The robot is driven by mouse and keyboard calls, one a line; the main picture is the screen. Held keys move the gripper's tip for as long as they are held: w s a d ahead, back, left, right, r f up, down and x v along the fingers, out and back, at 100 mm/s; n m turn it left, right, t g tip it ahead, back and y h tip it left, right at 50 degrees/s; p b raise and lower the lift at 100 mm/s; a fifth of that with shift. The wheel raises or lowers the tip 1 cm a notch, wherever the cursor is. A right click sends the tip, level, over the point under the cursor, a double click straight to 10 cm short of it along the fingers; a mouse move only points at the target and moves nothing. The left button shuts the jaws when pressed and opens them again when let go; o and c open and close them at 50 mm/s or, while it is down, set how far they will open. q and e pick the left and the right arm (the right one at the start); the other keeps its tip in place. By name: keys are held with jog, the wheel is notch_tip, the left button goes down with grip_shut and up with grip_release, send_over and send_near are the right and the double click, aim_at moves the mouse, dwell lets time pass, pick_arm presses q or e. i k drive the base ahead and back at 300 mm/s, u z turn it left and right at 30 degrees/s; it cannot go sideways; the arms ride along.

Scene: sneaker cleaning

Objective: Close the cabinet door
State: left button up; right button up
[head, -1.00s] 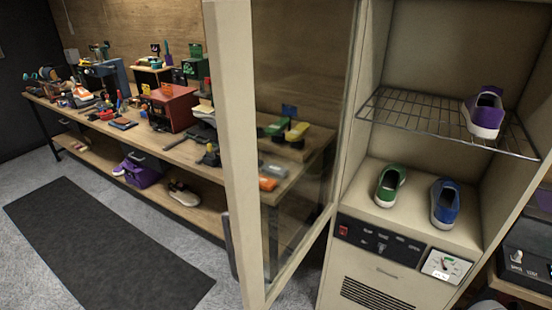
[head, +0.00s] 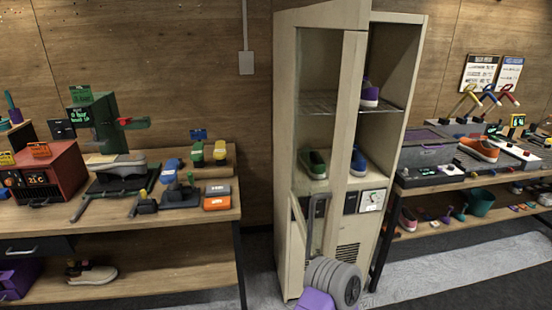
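The tall beige cabinet (head: 396,175) stands in the middle against the wood wall. Its glass-panelled door (head: 350,130) is ajar, with its free edge standing out in front of the opening. The grey vertical door handle (head: 312,225) is on the door's lower part. Behind the door are a green shoe (head: 314,164) and a blue shoe (head: 358,162) on the lower shelf. A purple shoe (head: 370,95) sits on the wire rack, partly hidden by the door's edge. I cannot make out either gripper's fingers.
A grey ribbed and purple part, seemingly mine, covers the cabinet's lower front. A workbench (head: 190,215) with tools stands left of the cabinet. Another bench (head: 460,178) stands close on its right, with an orange shoe (head: 480,149) on top. Floor shows at the lower right.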

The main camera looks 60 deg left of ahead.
aim_at(353, 16)
jog(key=u, duration=1.7)
jog(key=i, duration=1)
jog(key=z, duration=0.05)
jog(key=k, duration=1)
jog(key=u, duration=2.4)
jog(key=i, duration=0.95)
jog(key=z, duration=2.55)
